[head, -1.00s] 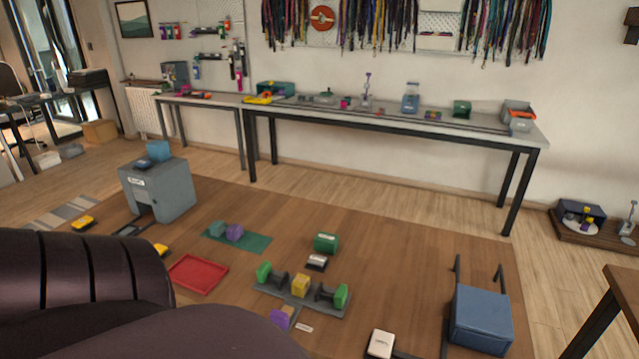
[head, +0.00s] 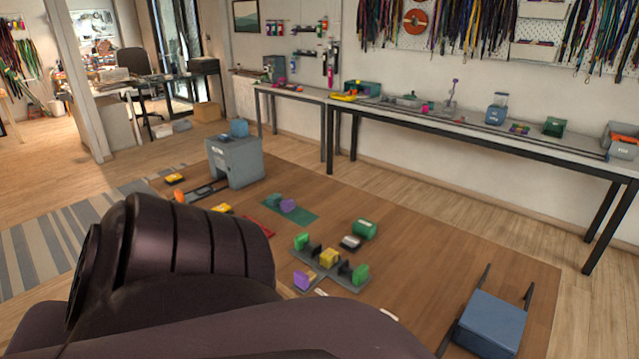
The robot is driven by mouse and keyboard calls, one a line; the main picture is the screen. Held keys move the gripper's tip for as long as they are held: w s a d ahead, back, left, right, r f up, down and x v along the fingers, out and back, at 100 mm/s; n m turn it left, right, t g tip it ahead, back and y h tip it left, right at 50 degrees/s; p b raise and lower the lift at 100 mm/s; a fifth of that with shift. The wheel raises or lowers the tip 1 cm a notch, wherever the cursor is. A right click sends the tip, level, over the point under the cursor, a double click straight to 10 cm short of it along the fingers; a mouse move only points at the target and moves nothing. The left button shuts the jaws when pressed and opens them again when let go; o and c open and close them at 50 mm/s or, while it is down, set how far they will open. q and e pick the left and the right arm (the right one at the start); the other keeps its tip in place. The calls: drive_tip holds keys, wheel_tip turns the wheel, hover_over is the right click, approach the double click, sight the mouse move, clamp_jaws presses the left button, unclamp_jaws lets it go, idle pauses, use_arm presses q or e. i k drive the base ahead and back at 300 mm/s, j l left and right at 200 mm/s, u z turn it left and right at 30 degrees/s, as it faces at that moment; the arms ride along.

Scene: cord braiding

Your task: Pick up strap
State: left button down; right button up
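Several colourful straps or cords (head: 482,30) hang in a dense row on the white pegboard at the upper right. Another bunch of hanging cords (head: 12,62) shows at the far left edge. I cannot tell which of them is the strap of the task. A dark arm link of mine fills the lower left and hides part of the floor. Neither of my grippers is in view.
A long grey workbench (head: 440,121) with small items runs along the wall. On the brown floor area stand a grey machine (head: 235,163), a grey fixture with coloured blocks (head: 320,270) and a blue stool-like box (head: 490,322). Bare floor lies before the bench.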

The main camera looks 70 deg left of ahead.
sight(329, 257)
drive_tip(key=l+u, duration=0.15)
drive_tip(key=u, duration=1.1)
